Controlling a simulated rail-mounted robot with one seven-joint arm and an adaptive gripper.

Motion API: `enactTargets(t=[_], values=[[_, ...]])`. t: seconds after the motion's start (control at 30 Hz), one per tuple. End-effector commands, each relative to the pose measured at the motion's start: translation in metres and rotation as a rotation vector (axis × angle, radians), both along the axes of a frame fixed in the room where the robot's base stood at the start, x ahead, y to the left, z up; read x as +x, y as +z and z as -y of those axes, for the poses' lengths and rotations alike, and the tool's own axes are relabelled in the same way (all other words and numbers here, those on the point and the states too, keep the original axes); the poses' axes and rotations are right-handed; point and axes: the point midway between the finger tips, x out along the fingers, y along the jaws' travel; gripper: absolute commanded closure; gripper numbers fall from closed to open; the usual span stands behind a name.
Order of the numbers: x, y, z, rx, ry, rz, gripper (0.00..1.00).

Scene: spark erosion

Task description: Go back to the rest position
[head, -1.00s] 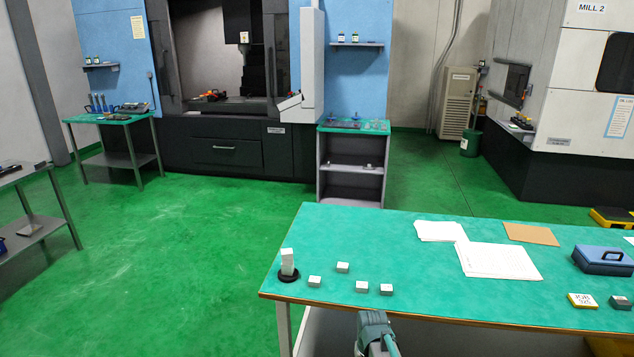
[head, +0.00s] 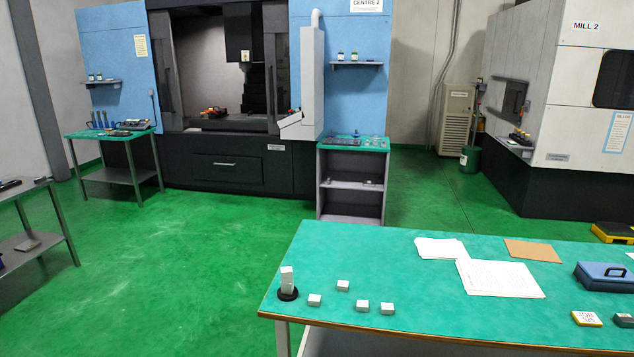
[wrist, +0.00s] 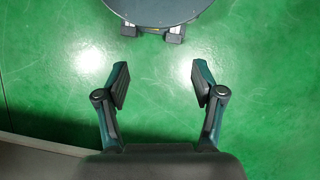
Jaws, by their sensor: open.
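My gripper (wrist: 160,84) shows in the wrist view with its two fingers spread wide and nothing between them. It hangs over bare green floor. It is out of the head view.
The table also holds papers (head: 498,277), a brown board (head: 533,250), a blue case (head: 604,275) and a yellow-edged box (head: 587,318). A grey shelf unit (head: 352,190) and a machine (head: 228,170) stand behind. Green floor (head: 190,265) is clear to the left.

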Motion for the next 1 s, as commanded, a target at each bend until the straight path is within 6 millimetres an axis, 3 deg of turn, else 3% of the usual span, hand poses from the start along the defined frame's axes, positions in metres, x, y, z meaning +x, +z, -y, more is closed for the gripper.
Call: enactTargets(t=[0.03,0.1,0.33,1.0], values=[[-0.020,-0.008,0.000,0.000,0.000,-0.036,0.32],[-0.041,-0.016,0.000,0.000,0.000,-0.075,0.32],[-0.083,-0.029,0.000,0.000,0.000,-0.151,0.32],[-0.087,-0.030,0.000,0.000,0.000,-0.157,0.32]])
